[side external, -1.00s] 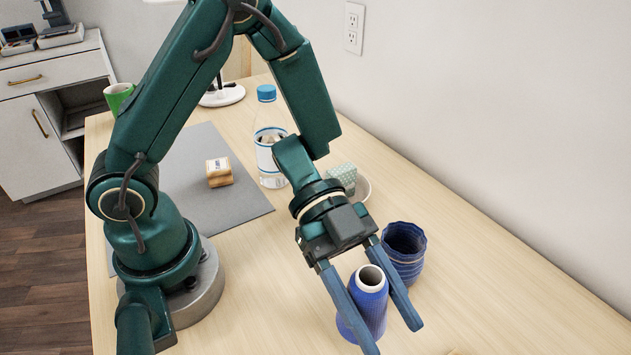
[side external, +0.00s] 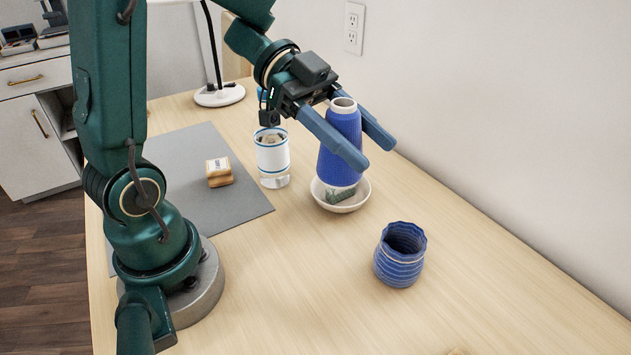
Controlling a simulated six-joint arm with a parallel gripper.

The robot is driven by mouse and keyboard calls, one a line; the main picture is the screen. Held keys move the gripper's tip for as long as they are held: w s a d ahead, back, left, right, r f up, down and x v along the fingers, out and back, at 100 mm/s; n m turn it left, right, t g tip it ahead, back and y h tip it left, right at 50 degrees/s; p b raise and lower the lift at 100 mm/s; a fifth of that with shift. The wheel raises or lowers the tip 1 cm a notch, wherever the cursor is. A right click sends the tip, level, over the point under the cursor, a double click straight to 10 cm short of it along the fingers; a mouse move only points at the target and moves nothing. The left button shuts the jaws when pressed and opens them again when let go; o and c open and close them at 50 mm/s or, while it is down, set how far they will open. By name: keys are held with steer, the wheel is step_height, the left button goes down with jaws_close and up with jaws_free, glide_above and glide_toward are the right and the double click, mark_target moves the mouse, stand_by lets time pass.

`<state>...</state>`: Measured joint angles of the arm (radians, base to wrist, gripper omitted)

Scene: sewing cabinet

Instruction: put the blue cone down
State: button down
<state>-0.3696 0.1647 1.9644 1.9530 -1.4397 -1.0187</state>
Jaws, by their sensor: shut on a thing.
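The blue cone (side external: 338,152) is a tapered spool with a pale open top and a pale band at its base. My gripper (side external: 376,154) is shut on it, one finger on each side of its upper part. The cone is upright. It appears over the small white dish (side external: 346,207) and hides most of the green patterned item (side external: 341,195) in it. I cannot tell how large the gap below the cone is, or whether it touches that item.
A ribbed blue pot (side external: 398,262) stands apart, nearer the camera. Tan blocks (side external: 219,172) sit on a grey mat (side external: 195,205). A lamp base (side external: 219,95) is behind.

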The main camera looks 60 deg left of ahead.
mark_target(328, 118)
steer(key=w+a+r+n+t+y, duration=0.3)
steer(key=a+r+n+t+y, duration=0.3)
steer(key=a+n+t+y, duration=0.3)
steer(key=s+d+f+m+g+h, duration=0.1)
steer(key=m+g+h, duration=0.1)
steer(key=h, duration=0.1)
steer(key=s+d+f+m+g+h, duration=0.1)
steer(key=f+m+g+h, duration=0.1)
steer(key=s+d+f+m+g+h, duration=0.1)
steer(key=s+f+m+g+h, duration=0.1)
steer(key=m+h, duration=0.1)
steer(key=shift+d+f+g+h, duration=0.15)
steer(key=shift+d+g+h, duration=0.15)
steer(key=shift+g, duration=0.1)
steer(key=s+a+f+m+g+h, duration=0.1)
steer(key=s+a+f+m+g, duration=0.3)
steer(key=s+f+m+g, duration=0.15)
steer(key=shift+s+d+f, duration=0.2)
steer(key=shift+d+f, duration=1.65)
steer(key=shift+d, duration=0.05)
steer(key=shift+s+d+f, duration=0.15)
steer(key=shift+d+f, duration=1.7)
steer(key=shift+d, duration=0.05)
steer(key=shift+s+d+f, duration=0.2)
steer(key=shift+d+f, duration=1.65)
steer(key=shift+d, duration=0.05)
